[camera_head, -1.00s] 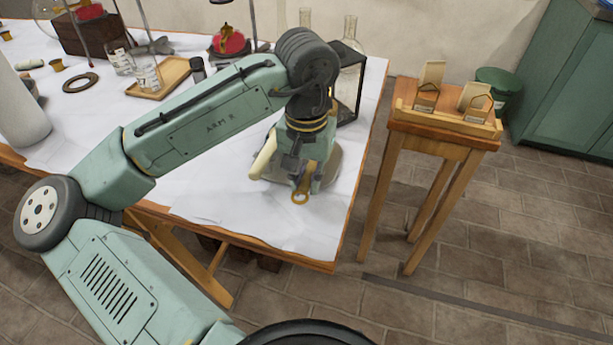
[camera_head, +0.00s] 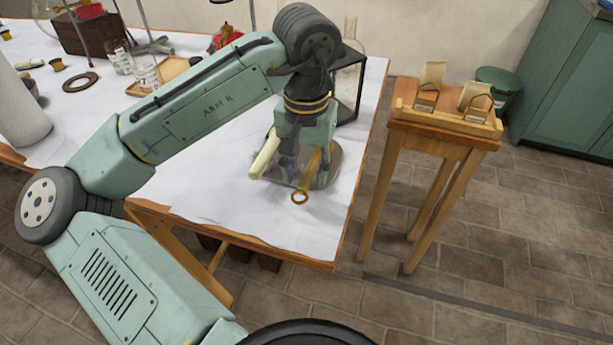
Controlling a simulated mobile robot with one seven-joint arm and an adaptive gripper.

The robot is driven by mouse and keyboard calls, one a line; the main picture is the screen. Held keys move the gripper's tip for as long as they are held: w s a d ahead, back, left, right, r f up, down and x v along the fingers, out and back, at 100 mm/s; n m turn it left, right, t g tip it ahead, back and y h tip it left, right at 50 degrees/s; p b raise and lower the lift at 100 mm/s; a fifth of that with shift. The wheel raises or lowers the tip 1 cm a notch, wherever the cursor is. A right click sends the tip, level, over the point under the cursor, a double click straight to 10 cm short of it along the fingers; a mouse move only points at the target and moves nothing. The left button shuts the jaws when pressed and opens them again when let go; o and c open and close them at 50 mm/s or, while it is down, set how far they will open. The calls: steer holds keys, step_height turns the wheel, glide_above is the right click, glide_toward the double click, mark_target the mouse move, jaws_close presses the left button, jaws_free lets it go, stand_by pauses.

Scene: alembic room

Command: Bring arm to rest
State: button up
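My gripper (camera_head: 306,160) points straight down over the right part of the white-covered table (camera_head: 225,215). Its dark fingers look spread apart, with nothing seen held between them. Just below and behind it lies a grey, glassy plate (camera_head: 328,172). A brass tool with a ring end (camera_head: 300,198) lies at the plate's front edge, its shaft running back under my gripper. A cream-coloured rod (camera_head: 265,157) lies at the plate's left side. The fingertips partly overlap the plate in this view, so their exact height above it is hard to tell.
A black-framed case (camera_head: 349,85) and a glass bottle (camera_head: 350,35) stand close behind my gripper. Labelled beakers (camera_head: 145,73) and a wooden tray (camera_head: 190,68) lie behind my arm. A wooden stand (camera_head: 445,138) with two holders is at right. The table's front middle is clear.

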step_height(320, 180, up, 9)
